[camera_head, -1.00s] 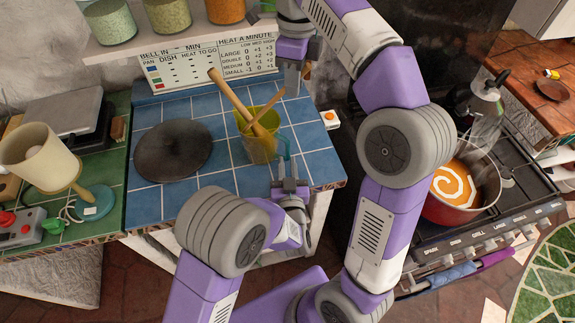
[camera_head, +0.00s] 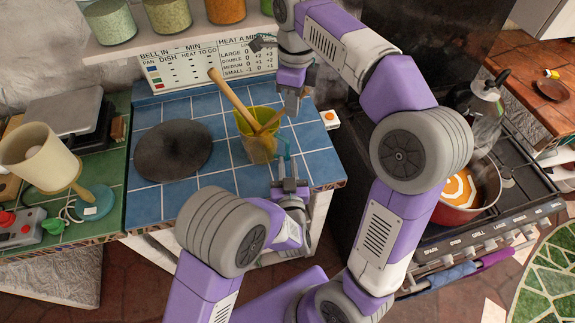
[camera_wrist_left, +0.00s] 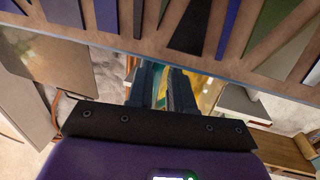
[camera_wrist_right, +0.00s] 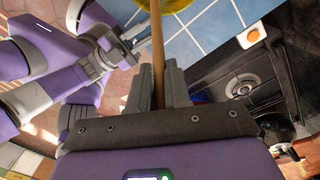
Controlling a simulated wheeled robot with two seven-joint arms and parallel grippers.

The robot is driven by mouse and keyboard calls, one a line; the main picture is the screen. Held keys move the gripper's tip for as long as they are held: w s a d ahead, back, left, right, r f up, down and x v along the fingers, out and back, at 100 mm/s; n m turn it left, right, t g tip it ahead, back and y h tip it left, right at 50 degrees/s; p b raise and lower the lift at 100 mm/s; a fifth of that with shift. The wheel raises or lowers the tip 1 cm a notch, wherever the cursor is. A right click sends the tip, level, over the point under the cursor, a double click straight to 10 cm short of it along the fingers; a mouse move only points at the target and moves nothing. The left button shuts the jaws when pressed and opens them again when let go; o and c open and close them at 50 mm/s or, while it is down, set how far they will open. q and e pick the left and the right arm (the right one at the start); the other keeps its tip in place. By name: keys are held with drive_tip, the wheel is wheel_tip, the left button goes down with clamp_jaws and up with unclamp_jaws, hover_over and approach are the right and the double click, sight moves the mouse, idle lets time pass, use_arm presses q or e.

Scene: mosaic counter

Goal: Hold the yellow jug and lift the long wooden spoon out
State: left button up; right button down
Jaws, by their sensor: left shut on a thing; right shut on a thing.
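The yellow see-through jug (camera_head: 243,128) stands on the blue tiled counter, with its teal handle (camera_head: 286,147) at its right side. One thick wooden handle (camera_head: 228,94) leans out to the upper left. A second wooden handle leans right to my right gripper (camera_head: 291,108), which is shut on it; this handle (camera_wrist_right: 157,50) shows between its fingers in the right wrist view. I cannot tell which is the long spoon. A tan, broad end shows at the jug's front. My left gripper (camera_head: 289,186) is shut on the jug's handle at the counter's front edge; its grip is partly hidden.
A dark round pan or lid (camera_head: 173,150) lies left of the jug. A small box with an orange button (camera_head: 330,119) sits to the right. A red pot (camera_head: 465,205) stands on the stove. A shelf with jars (camera_head: 168,14) overhangs the back.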

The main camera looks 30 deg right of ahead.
drive_tip(key=shift+f, duration=1.75)
drive_tip(key=c, duration=1)
unclamp_jaws()
drive_tip(key=r, duration=1.2)
drive_tip(key=shift+w+d, duration=0.2)
drive_tip(key=shift+d, duration=0.05)
